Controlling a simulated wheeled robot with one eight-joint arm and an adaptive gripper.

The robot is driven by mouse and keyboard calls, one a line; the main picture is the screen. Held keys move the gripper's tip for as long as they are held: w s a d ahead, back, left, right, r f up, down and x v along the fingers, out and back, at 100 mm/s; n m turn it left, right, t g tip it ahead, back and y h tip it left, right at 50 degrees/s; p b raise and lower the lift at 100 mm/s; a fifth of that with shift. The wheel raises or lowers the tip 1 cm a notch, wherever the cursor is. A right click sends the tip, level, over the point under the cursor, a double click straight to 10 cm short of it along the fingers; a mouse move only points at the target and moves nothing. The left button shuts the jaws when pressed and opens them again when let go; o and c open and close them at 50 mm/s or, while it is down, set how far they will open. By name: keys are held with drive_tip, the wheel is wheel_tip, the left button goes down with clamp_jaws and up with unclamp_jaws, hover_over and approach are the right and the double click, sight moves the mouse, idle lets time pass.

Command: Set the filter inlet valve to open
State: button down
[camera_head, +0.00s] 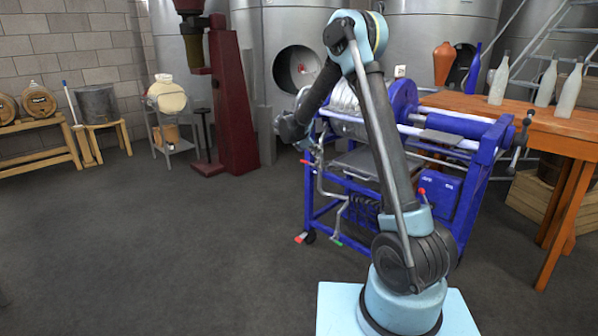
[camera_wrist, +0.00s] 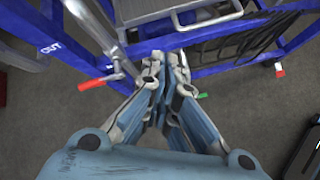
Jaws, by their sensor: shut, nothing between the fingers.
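The blue plate filter (camera_head: 447,203) stands on its frame right of centre in the head view, with valves and pipes at its left end. In the wrist view a red lever (camera_wrist: 99,82) sits on a metal pipe beside a blue plate marked "OUT" (camera_wrist: 52,47). A green-tipped part (camera_wrist: 202,96) and a red-tipped part (camera_wrist: 279,70) lie right of the fingers. No inlet label is readable, so I cannot tell which is the inlet valve. My gripper (camera_wrist: 172,75) is shut and empty, right of the red lever and apart from it.
A wooden table (camera_head: 535,118) with several bottles stands behind and right of the filter. Steel tanks (camera_head: 430,35) line the back. A dark red stand (camera_head: 235,110) is at the left. The floor (camera_head: 150,245) left of the filter is clear.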

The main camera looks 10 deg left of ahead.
drive_tip(key=w+a+f+n+t, duration=0.1)
drive_tip(key=w+a+f+n, duration=0.2)
drive_tip(key=a+f, duration=0.4)
drive_tip(key=w+a+f+n+t, duration=0.1)
drive_tip(key=w+a+f+n, duration=0.15)
drive_tip(key=a+f, duration=0.5)
drive_tip(key=d+r+x, duration=0.1)
drive_tip(key=x, duration=0.8)
drive_tip(key=shift+w+d+r+n+h, duration=0.1)
drive_tip(key=shift+w+r+n+h, duration=0.15)
drive_tip(key=shift+r, duration=0.7)
drive_tip(key=shift+w+r+n+h, duration=0.1)
drive_tip(key=shift+w+r, duration=0.25)
drive_tip(key=shift+r, duration=0.6)
drive_tip(key=shift+d+r+t, duration=0.1)
drive_tip(key=shift+d+t, duration=0.05)
drive_tip(key=shift+t, duration=0.15)
